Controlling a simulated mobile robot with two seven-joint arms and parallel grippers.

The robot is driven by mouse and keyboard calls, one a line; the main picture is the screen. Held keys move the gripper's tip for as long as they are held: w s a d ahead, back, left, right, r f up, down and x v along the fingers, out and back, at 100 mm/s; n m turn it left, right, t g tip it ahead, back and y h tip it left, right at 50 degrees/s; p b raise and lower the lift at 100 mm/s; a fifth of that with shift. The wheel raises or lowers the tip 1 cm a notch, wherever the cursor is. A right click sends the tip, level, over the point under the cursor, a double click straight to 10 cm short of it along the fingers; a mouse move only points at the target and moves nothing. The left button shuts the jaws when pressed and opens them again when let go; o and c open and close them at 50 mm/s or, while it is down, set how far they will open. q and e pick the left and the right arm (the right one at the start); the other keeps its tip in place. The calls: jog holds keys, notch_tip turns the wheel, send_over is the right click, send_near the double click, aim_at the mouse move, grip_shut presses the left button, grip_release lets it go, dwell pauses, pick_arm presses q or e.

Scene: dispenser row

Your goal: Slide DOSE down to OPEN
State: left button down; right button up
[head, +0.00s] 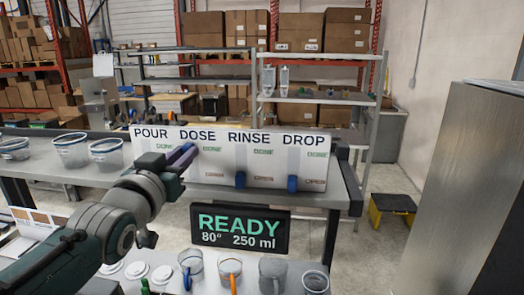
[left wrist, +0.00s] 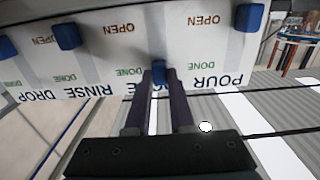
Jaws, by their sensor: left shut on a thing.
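The white dispenser panel (head: 265,168) carries the labels POUR, DOSE, RINSE and DROP, with DONE above OPEN on each track. My left gripper (head: 183,155) reaches the DOSE track near its upper, DONE end. In the left wrist view, where the panel appears upside down, my left gripper (left wrist: 159,80) is shut on the blue DOSE knob (left wrist: 159,71), beside a DONE mark. The fingers hide the DOSE label there. The POUR knob (left wrist: 250,17) is at its OPEN end; my arm hides it in the head view. My right gripper is not in view.
The RINSE knob (head: 240,180) and DROP knob (head: 292,184) sit low at OPEN. A READY display (head: 240,229) hangs below the panel. Several cups, including a clear one (head: 315,282), stand under it. Clear tubs (head: 72,150) stand on the grey counter at left.

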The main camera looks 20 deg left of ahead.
aim_at(194, 174)
pick_arm(q)
notch_tip(194, 174, down, 6)
jog(key=b, duration=0.6)
jog(key=shift+f, duration=0.15)
jog(key=c, duration=0.8)
grip_release()
jog(key=shift+o, duration=0.2)
jog(key=shift+s, duration=0.1)
jog(key=b+v, duration=0.1)
jog(key=v, duration=0.8)
jog(key=shift+s, duration=0.4)
